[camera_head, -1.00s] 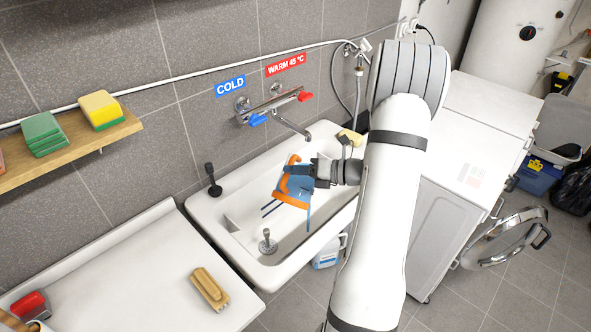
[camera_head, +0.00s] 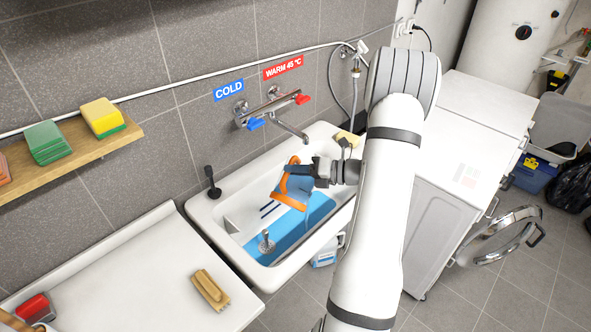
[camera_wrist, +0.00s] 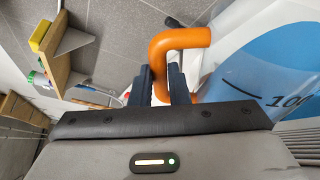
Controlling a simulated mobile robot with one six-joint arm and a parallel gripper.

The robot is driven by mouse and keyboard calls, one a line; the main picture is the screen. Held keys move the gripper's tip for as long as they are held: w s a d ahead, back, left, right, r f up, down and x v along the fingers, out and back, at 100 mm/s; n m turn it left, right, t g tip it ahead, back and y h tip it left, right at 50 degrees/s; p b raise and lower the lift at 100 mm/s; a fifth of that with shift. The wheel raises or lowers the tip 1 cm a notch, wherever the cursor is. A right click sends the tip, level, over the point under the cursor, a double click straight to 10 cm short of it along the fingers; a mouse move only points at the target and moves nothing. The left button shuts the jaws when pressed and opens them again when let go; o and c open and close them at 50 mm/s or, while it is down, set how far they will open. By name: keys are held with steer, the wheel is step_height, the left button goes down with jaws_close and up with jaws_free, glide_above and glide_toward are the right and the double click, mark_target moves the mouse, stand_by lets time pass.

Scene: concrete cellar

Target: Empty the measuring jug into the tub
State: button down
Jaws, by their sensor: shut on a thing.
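The measuring jug (camera_head: 293,188), clear with an orange rim and handle and blue in its body, is tipped over the white tub (camera_head: 203,207) with its rim low. My gripper (camera_head: 306,170) is shut on the jug's orange handle, which shows in the wrist view (camera_wrist: 178,38). There the jug's scaled wall (camera_wrist: 262,70) looks blue. Blue liquid (camera_head: 300,228) lies across the tub floor below the jug. I cannot tell a falling stream apart from it. My arm covers the tub's right end.
A mixer tap (camera_head: 288,127) reaches over the tub's back edge. A dark plug handle (camera_head: 211,180) stands on the left rim and a metal drain fitting (camera_head: 266,243) inside. A brush (camera_head: 210,289) lies on the counter to the left; a washing machine (camera_head: 455,190) stands right.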

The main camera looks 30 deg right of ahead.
mark_target(300, 160)
steer(key=shift+w+d+m+y, duration=0.3)
steer(key=shift+w+d+m, duration=0.15)
steer(key=shift+d+m, duration=0.15)
stand_by(0.3)
steer(key=shift+w+d+f+m, duration=0.1)
steer(key=shift+w+d+m, duration=0.3)
steer(key=shift+d+m, duration=0.15)
steer(key=shift+d, duration=0.1)
steer(key=shift+w+d+m+y, duration=0.3)
steer(key=shift+w+d+m, duration=0.15)
steer(key=shift+d+m, duration=0.1)
steer(key=shift+d, duration=0.1)
steer(key=shift+w+d, duration=0.1)
